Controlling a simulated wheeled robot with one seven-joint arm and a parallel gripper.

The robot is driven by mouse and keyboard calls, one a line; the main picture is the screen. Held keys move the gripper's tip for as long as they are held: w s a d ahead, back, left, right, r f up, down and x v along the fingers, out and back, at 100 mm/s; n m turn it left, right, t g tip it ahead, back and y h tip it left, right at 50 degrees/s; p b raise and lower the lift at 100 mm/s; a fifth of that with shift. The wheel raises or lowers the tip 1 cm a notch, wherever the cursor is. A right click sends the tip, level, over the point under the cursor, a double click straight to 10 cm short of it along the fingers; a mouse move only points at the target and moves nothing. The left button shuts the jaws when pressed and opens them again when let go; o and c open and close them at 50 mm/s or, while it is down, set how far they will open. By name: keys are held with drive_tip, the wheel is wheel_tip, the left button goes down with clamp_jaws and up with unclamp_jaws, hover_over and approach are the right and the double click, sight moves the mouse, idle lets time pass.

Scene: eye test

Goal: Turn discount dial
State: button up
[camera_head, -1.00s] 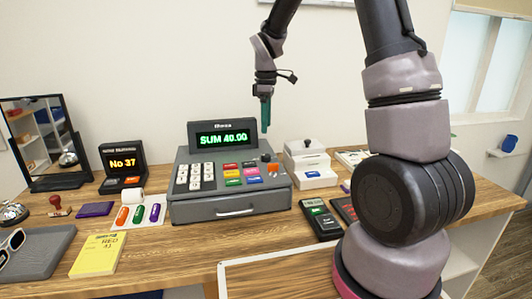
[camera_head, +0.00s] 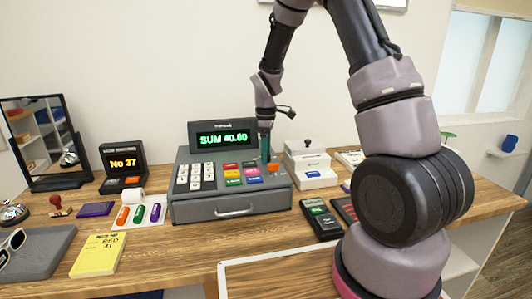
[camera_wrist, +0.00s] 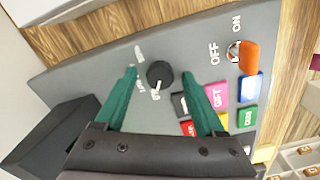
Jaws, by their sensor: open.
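A grey cash register (camera_head: 230,208) stands on the wooden counter, and its display (camera_head: 224,138) reads SUM 40.00. A round black dial (camera_wrist: 159,74) with white marks around it sits on the register's sloped face in the wrist view. In the head view my gripper hides the dial. My gripper (camera_head: 265,150) points down over the right part of the register. In the wrist view its two green fingers (camera_wrist: 160,74) are apart, one on each side of the dial, with nothing held between them. I cannot tell how high the tips are above the panel.
An orange switch (camera_wrist: 249,56) marked ON and OFF and several coloured keys (camera_wrist: 217,95) lie right of the dial. A white device (camera_head: 309,165) stands close right of the register. A card terminal (camera_head: 321,218) lies in front of it.

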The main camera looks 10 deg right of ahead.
drive_tip(key=shift+c, duration=0.4)
clamp_jaws()
drive_tip(key=shift+m, duration=0.4)
drive_tip(key=m, duration=0.5)
drive_tip(key=shift+m, duration=0.3)
drive_tip(key=m, duration=1.2)
drive_tip(key=shift+m, duration=0.3)
drive_tip(key=m, duration=0.5)
drive_tip(key=shift+m, duration=0.3)
